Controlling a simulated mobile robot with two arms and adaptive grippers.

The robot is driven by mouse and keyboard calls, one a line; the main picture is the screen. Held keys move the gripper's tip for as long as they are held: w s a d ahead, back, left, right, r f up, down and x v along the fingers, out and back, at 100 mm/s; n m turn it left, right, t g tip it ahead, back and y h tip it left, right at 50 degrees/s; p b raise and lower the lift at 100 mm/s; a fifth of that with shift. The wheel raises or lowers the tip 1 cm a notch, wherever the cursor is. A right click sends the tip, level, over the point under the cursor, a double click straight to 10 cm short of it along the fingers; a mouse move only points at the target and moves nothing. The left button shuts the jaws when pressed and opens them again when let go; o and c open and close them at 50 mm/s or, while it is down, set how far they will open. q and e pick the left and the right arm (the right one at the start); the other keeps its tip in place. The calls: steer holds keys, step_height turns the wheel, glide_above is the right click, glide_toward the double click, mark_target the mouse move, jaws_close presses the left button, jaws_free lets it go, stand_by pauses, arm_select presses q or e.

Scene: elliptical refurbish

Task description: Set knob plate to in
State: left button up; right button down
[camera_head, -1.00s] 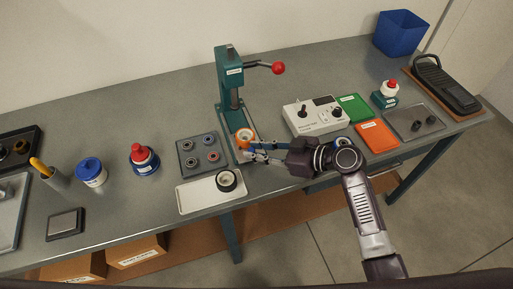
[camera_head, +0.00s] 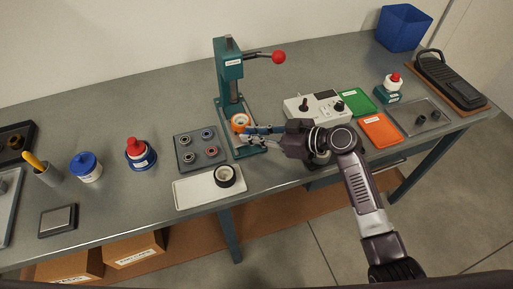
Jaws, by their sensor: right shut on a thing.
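A teal press (camera_head: 228,75) with a red-ball lever stands at the middle of the bench. An orange ring with a pale centre (camera_head: 240,121) is at the front of its column, over the press base. My right gripper (camera_head: 243,135) reaches in from the right, its fingertips at the ring's near edge, and it is shut on the ring. The fingers hide part of the press base, and I cannot tell whether the ring touches it. No part labelled as a knob plate can be read. My left gripper is not in view.
A grey tray (camera_head: 180,157) with several small rings and a white tray (camera_head: 180,193) with a black ring (camera_head: 225,176) lie left of the press. A white control box (camera_head: 300,104) stands behind my right arm. Green (camera_head: 356,103) and orange (camera_head: 378,131) trays lie right.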

mark_target(238, 117)
steer(key=w+b, duration=0.1)
steer(key=w, duration=0.1)
steer(key=w+a+b, duration=0.1)
steer(key=w+b, duration=0.1)
steer(key=w+a+b, duration=0.1)
steer(key=w, duration=0.1)
steer(key=shift+w+f+b, duration=0.1)
steer(key=shift+w+b, duration=0.05)
steer(key=shift+b, duration=0.25)
steer(key=shift+w, duration=0.15)
steer(key=shift+r, duration=0.25)
steer(key=c, duration=2.3)
jaws_free()
steer(key=shift+o, duration=0.6)
steer(key=shift+w+a, duration=0.1)
steer(key=shift+a, duration=0.05)
steer(key=shift+f, duration=0.1)
steer(key=v, duration=1.2)
